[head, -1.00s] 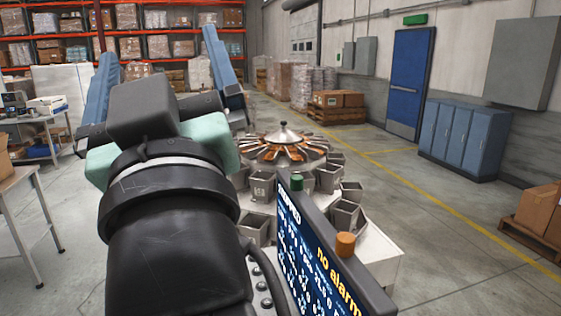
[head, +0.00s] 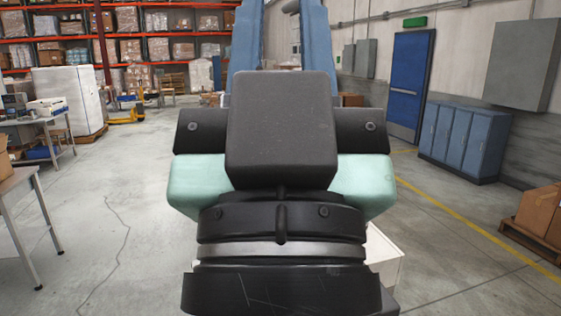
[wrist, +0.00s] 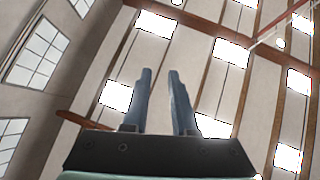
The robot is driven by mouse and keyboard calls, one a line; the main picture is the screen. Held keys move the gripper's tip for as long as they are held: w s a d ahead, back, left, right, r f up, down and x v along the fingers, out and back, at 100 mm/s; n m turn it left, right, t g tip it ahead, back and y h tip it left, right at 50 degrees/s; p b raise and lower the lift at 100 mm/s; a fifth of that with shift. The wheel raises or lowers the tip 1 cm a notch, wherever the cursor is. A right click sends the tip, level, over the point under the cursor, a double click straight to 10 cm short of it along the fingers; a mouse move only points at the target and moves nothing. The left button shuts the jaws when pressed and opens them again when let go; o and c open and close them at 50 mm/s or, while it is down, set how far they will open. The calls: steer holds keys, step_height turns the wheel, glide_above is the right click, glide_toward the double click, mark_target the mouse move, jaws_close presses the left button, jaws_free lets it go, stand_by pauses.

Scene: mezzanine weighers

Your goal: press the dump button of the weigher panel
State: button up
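My gripper (head: 279,38) is raised in front of the head camera, its two blue fingers pointing up and away with a clear gap between them. In the wrist view the gripper (wrist: 160,76) is open and empty, facing the roof. The weigher panel and its dump button are not visible now; my arm covers the middle of the head view, where the panel was. Only the white base (head: 383,258) of the weigher shows, just right of my arm.
A grey table (head: 16,180) stands at left and a workbench (head: 48,118) behind it. Blue lockers (head: 452,140) and a blue door (head: 408,82) line the right wall. Boxes on a pallet (head: 540,215) are at right.

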jaws_close()
stand_by(1.1)
